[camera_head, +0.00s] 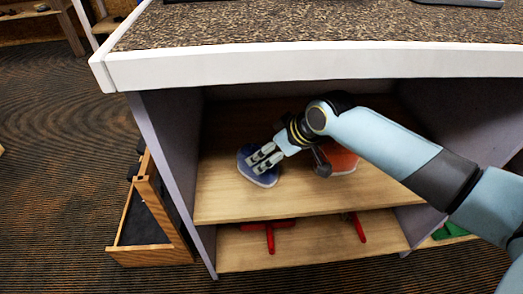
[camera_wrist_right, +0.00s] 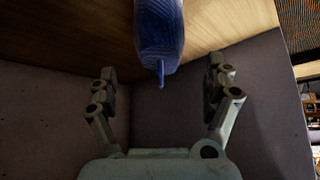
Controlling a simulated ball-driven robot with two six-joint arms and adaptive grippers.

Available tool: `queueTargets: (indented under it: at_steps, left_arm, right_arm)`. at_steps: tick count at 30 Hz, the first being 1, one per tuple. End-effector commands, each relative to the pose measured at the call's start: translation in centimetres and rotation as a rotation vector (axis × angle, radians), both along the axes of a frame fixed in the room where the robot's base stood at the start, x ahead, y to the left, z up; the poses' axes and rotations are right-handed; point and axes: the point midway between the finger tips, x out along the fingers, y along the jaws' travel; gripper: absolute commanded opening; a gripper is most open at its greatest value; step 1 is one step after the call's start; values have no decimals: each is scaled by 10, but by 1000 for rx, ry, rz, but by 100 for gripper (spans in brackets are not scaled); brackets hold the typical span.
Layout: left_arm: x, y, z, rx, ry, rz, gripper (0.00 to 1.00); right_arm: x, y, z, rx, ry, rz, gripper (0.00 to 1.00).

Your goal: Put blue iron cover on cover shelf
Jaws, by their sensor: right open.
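The blue iron cover (camera_head: 258,175) rests on the upper wooden shelf (camera_head: 235,207) under the counter, near the shelf's left part. My right gripper (camera_head: 265,158) reaches in from the right and is over the cover, partly hiding it. In the right wrist view the blue cover (camera_wrist_right: 158,35) shows at the top centre, beyond and between the two spread fingers of my right gripper (camera_wrist_right: 162,85). The fingers are open and apart from the cover in that view. My left gripper is not in either view.
An orange-red cover (camera_head: 341,158) sits on the same shelf, partly behind my right arm. Red tools (camera_head: 270,236) lie on the lower shelf (camera_head: 310,250). A thick white counter edge (camera_head: 300,66) overhangs the shelf. A wooden box (camera_head: 150,230) stands on the floor at left.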

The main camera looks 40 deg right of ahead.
Motion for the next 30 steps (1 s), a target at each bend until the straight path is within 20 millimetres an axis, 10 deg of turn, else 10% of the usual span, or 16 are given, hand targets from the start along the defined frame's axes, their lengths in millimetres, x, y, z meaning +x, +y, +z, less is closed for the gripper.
queueTargets:
  at_steps: [9,30]
  left_arm:
    - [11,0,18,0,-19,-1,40]
    - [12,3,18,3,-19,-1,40]
  right_arm:
    - [-26,-7,39,-2,1,0,85]
    - [-28,-7,40,0,1,0,85]
